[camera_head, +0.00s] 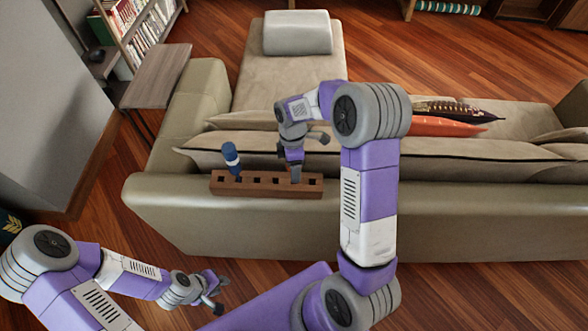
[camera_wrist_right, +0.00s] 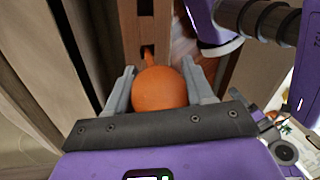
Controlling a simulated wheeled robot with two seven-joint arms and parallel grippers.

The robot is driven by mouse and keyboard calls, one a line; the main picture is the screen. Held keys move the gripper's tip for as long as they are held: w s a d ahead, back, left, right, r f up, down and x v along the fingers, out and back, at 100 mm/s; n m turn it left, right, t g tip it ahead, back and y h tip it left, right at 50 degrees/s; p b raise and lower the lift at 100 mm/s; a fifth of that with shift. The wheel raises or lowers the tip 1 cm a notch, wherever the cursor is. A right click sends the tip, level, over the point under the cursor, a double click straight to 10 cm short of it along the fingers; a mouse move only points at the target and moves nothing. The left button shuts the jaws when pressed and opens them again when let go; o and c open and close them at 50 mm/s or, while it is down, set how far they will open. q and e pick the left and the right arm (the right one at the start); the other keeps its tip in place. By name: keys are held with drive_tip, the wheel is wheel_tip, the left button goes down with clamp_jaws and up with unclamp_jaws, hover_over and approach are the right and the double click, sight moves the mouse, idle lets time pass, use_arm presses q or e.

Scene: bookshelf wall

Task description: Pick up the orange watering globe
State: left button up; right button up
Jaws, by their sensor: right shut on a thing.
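The orange watering globe (camera_wrist_right: 160,92) sits between the two grey fingers of my right gripper (camera_wrist_right: 161,76) in the right wrist view, and the fingers are closed against its sides. Its narrow stem points away toward a square hole in the wooden rack. I cannot tell whether the stem tip is inside a hole. In the head view my right gripper (camera_head: 297,168) is at the right part of the wooden rack (camera_head: 268,190), and the globe is hidden there. My left gripper (camera_head: 219,293) is open and empty at the lower left, away from the rack.
The rack rests on the back of the beige sofa (camera_head: 190,215), near the cushions. Orange and patterned pillows (camera_head: 440,126) lie further right. A bookshelf (camera_head: 140,30) stands at the upper left.

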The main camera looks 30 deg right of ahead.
wheel_tip(320, 180, up, 26)
drive_tip(key=p, duration=0.4)
drive_tip(key=w+a+f+m+b, duration=0.1)
drive_tip(key=a+f+m+b, duration=0.1)
drive_tip(key=f, duration=0.5)
drive_tip(key=w+a+f+m+b, duration=0.1)
drive_tip(key=a+f+m+b, duration=0.1)
drive_tip(key=a+f+m, duration=0.2)
wheel_tip(320, 180, down, 4)
drive_tip(key=a, duration=0.2)
drive_tip(key=shift+a+f+t+y, duration=0.2)
drive_tip(key=shift+a+t+y, duration=0.1)
drive_tip(key=shift+a+y, duration=0.1)
drive_tip(key=s+a+f+m+b, duration=0.1)
drive_tip(key=a+f+m, duration=0.1)
drive_tip(key=a+f, duration=0.1)
drive_tip(key=s+a+f+m+t+b, duration=0.1)
drive_tip(key=a+f+m, duration=0.2)
drive_tip(key=f, duration=0.3)
drive_tip(key=s+a+f+m+b, duration=0.1)
drive_tip(key=a+f+m, duration=0.1)
drive_tip(key=a+f, duration=0.1)
drive_tip(key=shift+s+f+m+y, duration=0.25)
drive_tip(key=shift+f+m+y, duration=0.05)
drive_tip(key=shift+f, duration=0.5)
drive_tip(key=shift+s+a+f, duration=0.15)
drive_tip(key=shift+a+f, duration=0.1)
